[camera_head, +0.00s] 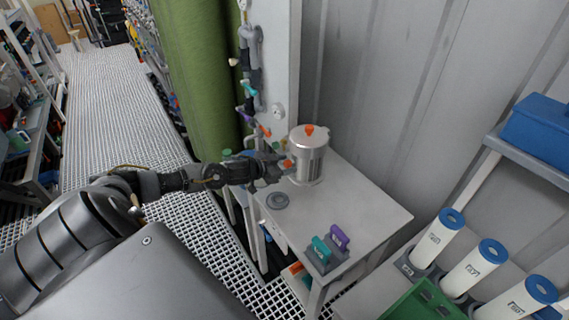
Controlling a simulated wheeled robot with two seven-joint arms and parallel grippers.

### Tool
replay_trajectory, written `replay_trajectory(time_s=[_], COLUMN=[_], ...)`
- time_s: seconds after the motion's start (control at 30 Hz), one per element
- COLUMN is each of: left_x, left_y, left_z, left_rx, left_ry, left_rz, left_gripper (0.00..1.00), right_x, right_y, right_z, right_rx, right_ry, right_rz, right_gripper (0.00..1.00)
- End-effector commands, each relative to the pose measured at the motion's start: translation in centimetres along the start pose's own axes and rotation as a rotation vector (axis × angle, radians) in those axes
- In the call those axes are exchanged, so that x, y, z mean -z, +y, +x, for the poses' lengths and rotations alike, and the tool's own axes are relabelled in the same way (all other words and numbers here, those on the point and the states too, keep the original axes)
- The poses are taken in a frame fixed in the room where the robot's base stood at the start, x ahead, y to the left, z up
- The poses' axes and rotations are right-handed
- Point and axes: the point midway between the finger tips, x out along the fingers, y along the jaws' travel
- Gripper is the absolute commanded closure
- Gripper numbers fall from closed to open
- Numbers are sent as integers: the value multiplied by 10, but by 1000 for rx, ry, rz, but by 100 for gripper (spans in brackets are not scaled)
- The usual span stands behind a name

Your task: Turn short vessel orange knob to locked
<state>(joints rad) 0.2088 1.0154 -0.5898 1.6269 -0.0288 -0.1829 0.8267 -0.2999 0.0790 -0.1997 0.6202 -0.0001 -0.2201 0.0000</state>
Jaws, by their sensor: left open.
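The short vessel (308,160) is a silvery cylinder standing upright on a light grey table. An orange knob (309,130) sits on top of its lid. Another orange part (287,164) shows low on the vessel's left side, close to my gripper's fingertips. My left gripper (280,168) reaches in from the left and is open, its fingers beside the vessel's left side. I cannot tell whether a finger touches the orange part. My right gripper is not in view.
A grey round disc (278,201) lies on the table (368,207). Teal (321,248) and purple (340,237) handled pieces stand at its front corner. White tubes with blue caps (438,238) stand at the right. A wall post with pipes rises behind the vessel. The table's right part is clear.

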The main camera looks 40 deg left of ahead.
Motion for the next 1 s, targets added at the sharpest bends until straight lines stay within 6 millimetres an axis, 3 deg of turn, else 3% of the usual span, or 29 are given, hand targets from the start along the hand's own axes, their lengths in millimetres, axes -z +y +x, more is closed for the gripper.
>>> replay_trajectory(time_s=[0.23, 0.57, 1.0], left_x=[0, 0, -1], left_y=[0, 0, 1], left_z=[0, 0, 0], left_rx=[0, 1, 44], left_ry=[0, 0, 1], left_rz=[0, 0, 102], left_gripper=[54, 96, 96], right_x=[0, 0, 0], right_y=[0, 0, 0], right_z=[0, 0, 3], right_rx=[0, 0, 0], right_ry=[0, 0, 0], right_rz=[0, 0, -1], right_gripper=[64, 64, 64])
